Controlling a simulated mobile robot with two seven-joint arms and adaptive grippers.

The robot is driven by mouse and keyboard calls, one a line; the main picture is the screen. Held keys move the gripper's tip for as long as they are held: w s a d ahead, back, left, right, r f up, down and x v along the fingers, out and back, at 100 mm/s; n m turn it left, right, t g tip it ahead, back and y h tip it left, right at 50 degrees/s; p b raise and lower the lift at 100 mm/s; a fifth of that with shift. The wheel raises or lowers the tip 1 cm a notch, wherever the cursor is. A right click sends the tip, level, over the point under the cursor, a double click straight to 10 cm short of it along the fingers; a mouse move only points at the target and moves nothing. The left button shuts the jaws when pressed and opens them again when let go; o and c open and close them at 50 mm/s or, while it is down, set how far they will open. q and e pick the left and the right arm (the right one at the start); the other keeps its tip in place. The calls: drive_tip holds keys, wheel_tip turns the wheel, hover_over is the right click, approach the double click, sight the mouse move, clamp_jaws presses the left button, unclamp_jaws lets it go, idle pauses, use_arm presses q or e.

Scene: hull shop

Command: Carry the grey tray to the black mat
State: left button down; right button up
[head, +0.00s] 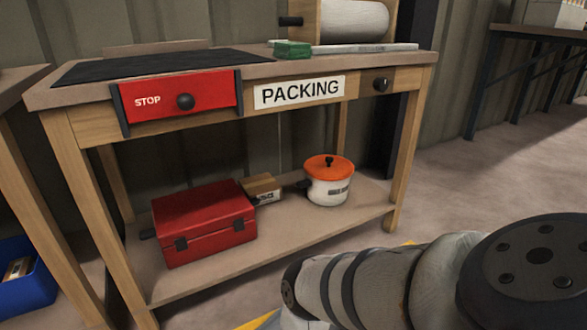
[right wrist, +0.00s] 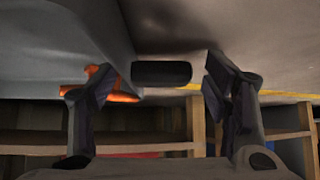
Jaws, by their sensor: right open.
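The black mat (head: 165,66) lies flat on the left part of the packing bench top in the head view. I cannot pick out the grey tray with certainty. A thin light grey flat piece (head: 372,48) lies at the back right of the bench top, too small to tell what it is. My right gripper (right wrist: 162,82) is open in the right wrist view, with its two fingers well apart. A dark rounded block (right wrist: 161,73) shows between the fingers; I cannot tell what it is. My left gripper is not in view.
A green box (head: 292,50) and a roll (head: 352,20) stand at the bench's back. The lower shelf holds a red toolbox (head: 204,222), a small carton (head: 262,189) and an orange-lidded pot (head: 328,185). A blue bin (head: 30,285) stands at left.

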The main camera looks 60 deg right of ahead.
drive_tip(key=shift+r, duration=0.1)
clamp_jaws()
